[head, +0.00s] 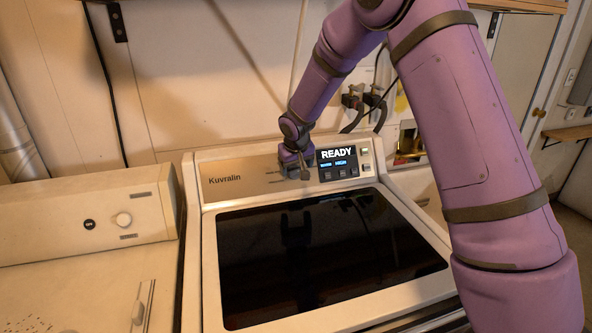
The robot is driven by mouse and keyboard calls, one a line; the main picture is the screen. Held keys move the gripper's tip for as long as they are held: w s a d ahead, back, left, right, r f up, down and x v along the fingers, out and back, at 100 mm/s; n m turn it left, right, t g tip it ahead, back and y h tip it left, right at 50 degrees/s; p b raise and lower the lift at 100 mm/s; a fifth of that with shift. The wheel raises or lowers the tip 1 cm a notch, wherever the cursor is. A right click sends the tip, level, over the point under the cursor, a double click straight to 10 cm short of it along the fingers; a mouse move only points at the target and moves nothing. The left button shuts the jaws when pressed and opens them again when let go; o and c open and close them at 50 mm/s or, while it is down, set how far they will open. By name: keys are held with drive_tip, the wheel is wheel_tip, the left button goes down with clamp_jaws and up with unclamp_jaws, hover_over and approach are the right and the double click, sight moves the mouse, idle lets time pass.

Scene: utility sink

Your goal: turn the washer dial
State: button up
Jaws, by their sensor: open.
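The washer (196,205) marked Kuvralin stands in the middle of the head view. Its sloped control panel (222,188) has a lit display (337,155) reading READY, with small buttons below it. My gripper (296,170) is at this panel, just left of the display. I see it small and partly from behind, and its jaws are open. No washer dial shows clearly; the part of the panel behind my gripper is hidden. I cannot tell whether the gripper touches anything there.
The washer's dark glossy lid (330,250) is shut and bare. Hoses and valves (365,100) are on the wall behind. My arm crosses the right side.

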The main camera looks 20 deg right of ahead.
sight(294, 171)
drive_tip(key=shift+x, duration=1.1)
drive_tip(key=c, duration=0.9)
drive_tip(key=shift+c, duration=0.2)
drive_tip(key=shift+n, duration=0.3)
drive_tip(key=shift+s+a+n+t+h, duration=0.1)
drive_tip(key=shift+a+n+t+h, duration=0.05)
drive_tip(key=shift+n+h, duration=0.45)
drive_tip(key=shift+a+n+t+h, duration=0.1)
drive_tip(key=shift+n+t+h, duration=0.05)
drive_tip(key=shift+n+h, duration=0.4)
drive_tip(key=shift+f+n+t+h, duration=0.15)
drive_tip(key=shift+n+t+h, duration=0.25)
drive_tip(key=shift+n+h, duration=0.7)
drive_tip(key=shift+n, duration=0.25)
